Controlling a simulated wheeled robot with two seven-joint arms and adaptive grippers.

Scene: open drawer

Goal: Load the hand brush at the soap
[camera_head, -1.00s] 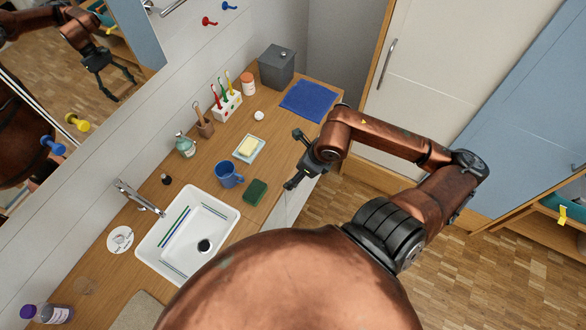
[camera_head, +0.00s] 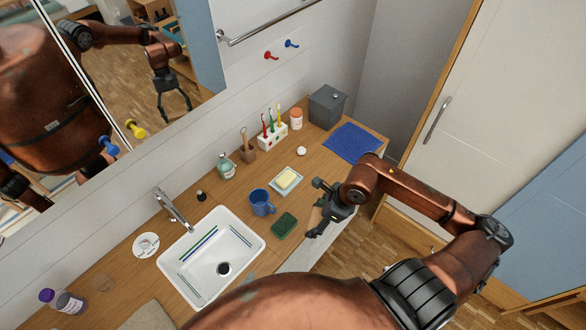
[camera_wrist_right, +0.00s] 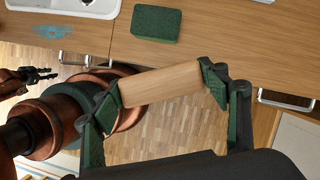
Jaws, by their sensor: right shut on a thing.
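The yellow soap (camera_head: 288,179) lies on a pale dish (camera_head: 276,189) on the wooden counter, behind the sponge. My right gripper (camera_head: 316,209) is at the counter's front edge, to the right of the soap and apart from it. In the right wrist view, my right gripper (camera_wrist_right: 163,84) is shut on a pale wooden block (camera_wrist_right: 165,84), apparently the hand brush, held across between its two green-padded fingers. No bristles show. My left gripper (camera_wrist_right: 42,75) is small at the left of the right wrist view; its jaw state is unclear.
A green sponge (camera_head: 284,225) and a blue mug (camera_head: 261,202) stand near the soap dish. The sink (camera_head: 215,262) is to the left. A toothbrush holder (camera_head: 272,137), a grey bin (camera_head: 327,106) and a blue cloth (camera_head: 352,143) are at the back. Drawer handles (camera_wrist_right: 287,99) line the front.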

